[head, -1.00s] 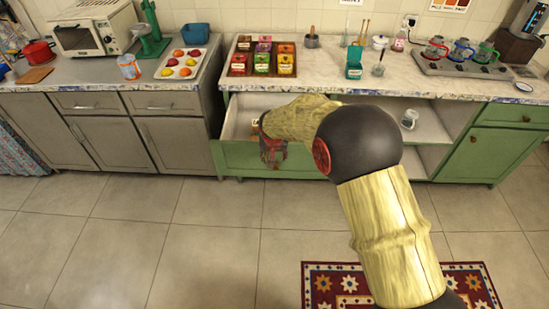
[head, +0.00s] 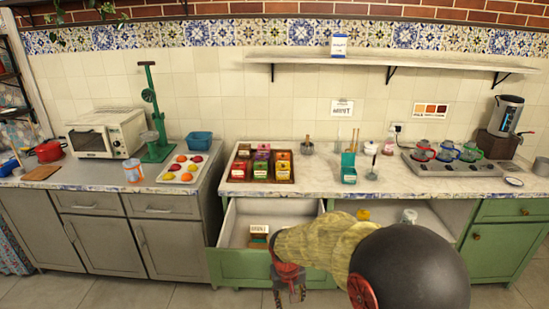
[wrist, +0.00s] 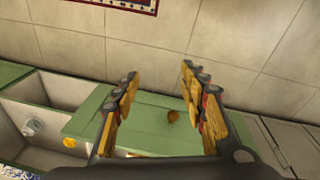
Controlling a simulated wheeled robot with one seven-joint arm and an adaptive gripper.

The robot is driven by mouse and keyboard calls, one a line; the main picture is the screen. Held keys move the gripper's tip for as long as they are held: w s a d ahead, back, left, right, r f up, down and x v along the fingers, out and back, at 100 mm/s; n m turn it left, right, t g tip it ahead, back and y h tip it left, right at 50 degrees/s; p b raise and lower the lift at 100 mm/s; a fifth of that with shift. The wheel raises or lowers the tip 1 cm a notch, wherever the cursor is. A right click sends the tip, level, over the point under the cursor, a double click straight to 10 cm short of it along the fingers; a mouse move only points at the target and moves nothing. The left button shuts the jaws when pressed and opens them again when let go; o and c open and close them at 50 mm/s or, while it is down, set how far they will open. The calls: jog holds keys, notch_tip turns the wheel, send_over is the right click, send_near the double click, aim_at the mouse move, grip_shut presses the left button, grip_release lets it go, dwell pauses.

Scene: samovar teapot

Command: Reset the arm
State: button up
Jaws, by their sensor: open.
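My gripper (head: 290,287) is in front of the open green drawer (head: 228,258), at the lower middle of the head view. In the wrist view my gripper (wrist: 160,72) has its two fingers spread apart with nothing between them. The green drawer front (wrist: 150,122) with its round knob (wrist: 173,116) shows beyond the fingers, apart from them as far as I can tell. A small labelled box (head: 259,236) lies inside the drawer. My arm hides the drawer's right part.
The counter holds a tea-box tray (head: 236,171), a fruit tray (head: 208,160), a teal box (head: 348,168) and a stove (head: 425,166) with several glass teapots. An open cupboard right of the drawer holds a jar (head: 409,216) and a yellow item (head: 363,214). The floor (wrist: 230,40) is clear.

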jog(key=s+d+r+t, duration=0.1)
jog(key=s+d+r, duration=0.3)
jog(key=s+r, duration=0.4)
jog(key=s+d+r+m+t+p, duration=0.1)
jog(key=s+d+r, duration=0.4)
jog(key=s+r, duration=0.4)
jog(key=s+d+r+m+t+y, duration=0.1)
jog(key=s+d+r+t, duration=0.1)
jog(key=s+d+r, duration=0.3)
jog(key=s+r, duration=0.3)
jog(key=s, duration=0.1)
jog(key=shift+r+p, duration=0.3)
jog(key=shift+r, duration=0.1)
